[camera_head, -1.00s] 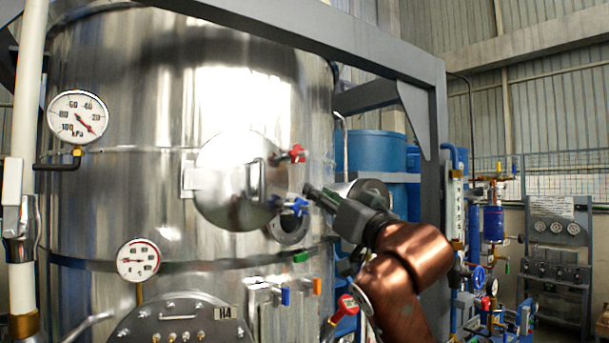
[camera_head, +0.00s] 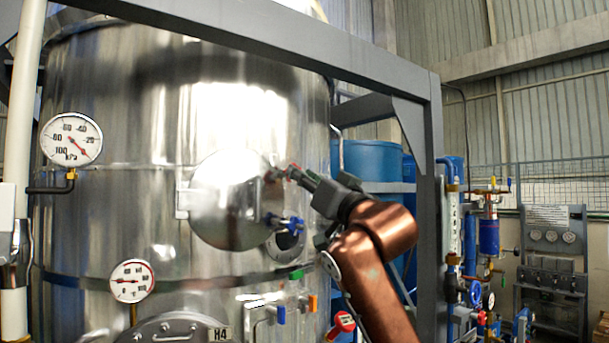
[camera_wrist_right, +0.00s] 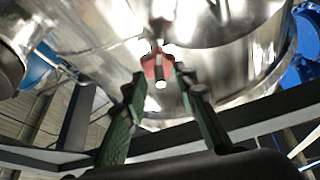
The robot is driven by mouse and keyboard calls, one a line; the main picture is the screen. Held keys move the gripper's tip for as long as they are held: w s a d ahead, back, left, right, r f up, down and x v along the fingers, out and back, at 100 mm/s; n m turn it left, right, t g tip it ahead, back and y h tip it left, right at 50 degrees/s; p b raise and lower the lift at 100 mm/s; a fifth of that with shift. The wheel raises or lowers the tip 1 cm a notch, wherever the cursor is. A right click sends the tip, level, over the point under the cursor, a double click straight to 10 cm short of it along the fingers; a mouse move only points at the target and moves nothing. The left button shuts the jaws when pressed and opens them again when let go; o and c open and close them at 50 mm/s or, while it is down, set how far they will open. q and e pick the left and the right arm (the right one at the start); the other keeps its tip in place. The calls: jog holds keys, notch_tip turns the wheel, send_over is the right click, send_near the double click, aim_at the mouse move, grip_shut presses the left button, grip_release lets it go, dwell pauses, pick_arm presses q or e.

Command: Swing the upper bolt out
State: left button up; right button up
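The upper bolt, with a red wing nut (camera_head: 292,172), sits at the upper right rim of the round steel hatch (camera_head: 222,205) on the tank. In the right wrist view, the red nut (camera_wrist_right: 157,66) lies between the tips of two green-padded fingers. My right gripper (camera_head: 299,175) is at the nut in the head view and partly hides it. In the wrist view the right gripper (camera_wrist_right: 158,84) is spread around the nut; firm contact is not clear. The lower bolt has a blue nut (camera_head: 292,224). My left gripper is not in view.
A round port (camera_head: 289,244) is beside the hatch's lower right. A grey frame post (camera_head: 431,200) and beam stand right of my arm. Two gauges (camera_head: 71,139) are at the left. Valves with green, blue and orange handles (camera_head: 313,303) sit below.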

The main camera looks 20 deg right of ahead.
jog(key=shift+c, duration=0.5)
grip_shut()
